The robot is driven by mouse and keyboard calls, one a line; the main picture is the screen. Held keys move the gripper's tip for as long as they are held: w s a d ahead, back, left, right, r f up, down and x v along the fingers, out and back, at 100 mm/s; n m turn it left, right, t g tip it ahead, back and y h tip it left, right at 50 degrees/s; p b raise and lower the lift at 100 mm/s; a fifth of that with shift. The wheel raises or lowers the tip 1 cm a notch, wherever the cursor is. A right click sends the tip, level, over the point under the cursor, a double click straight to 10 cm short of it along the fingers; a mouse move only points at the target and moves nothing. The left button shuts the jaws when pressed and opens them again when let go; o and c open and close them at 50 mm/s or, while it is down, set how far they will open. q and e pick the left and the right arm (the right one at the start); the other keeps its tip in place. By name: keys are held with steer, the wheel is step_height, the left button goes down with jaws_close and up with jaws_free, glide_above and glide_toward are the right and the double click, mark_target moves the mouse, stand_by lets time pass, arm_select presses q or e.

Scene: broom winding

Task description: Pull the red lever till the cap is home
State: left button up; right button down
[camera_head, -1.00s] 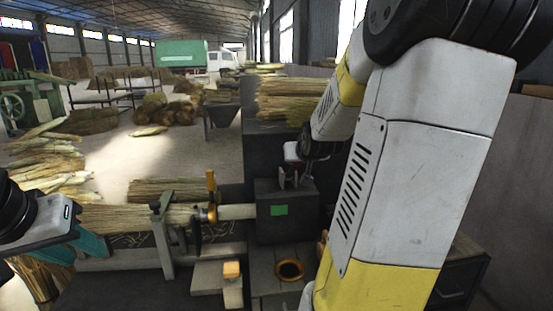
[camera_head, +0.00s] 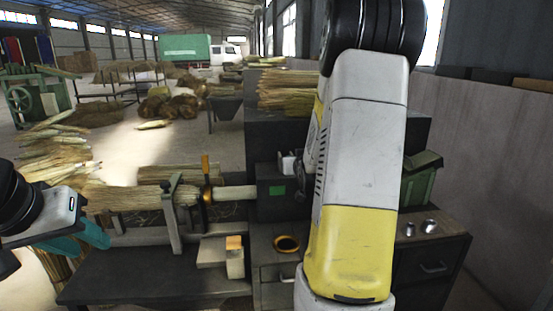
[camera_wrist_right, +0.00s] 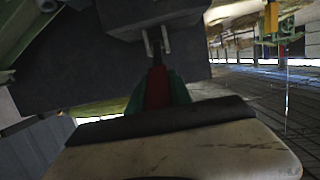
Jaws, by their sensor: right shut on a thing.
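The red lever (camera_wrist_right: 157,88) stands below a pale two-pronged bracket on a dark block in the right wrist view. My right gripper (camera_wrist_right: 159,97) is shut on it, with a green finger on each side. In the head view my right arm hides that gripper and the lever. The dark machine box with a green label (camera_head: 277,190) has a pale broom handle (camera_head: 236,192) running up to it. I cannot make out the cap. My left gripper (camera_head: 92,238), with teal fingers, is beside the straw bundle (camera_head: 125,198); whether it grips anything is unclear.
An upright orange handle (camera_head: 206,168) rises at the clamp. A wooden block with an orange top (camera_head: 234,243) and a dark ring (camera_head: 287,244) sit in front. Two small metal cups (camera_head: 428,226) stand on the right cabinet. A grey wall panel closes the right side.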

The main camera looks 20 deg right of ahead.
steer(key=shift+s+f, duration=0.1)
steer(key=shift+f, duration=0.2)
steer(key=c, duration=1.2)
jaws_free()
steer(key=shift+o, duration=0.2)
steer(key=shift+r, duration=0.1)
steer(key=v, duration=0.7)
steer(key=shift+s+a, duration=0.2)
steer(key=shift+s, duration=0.1)
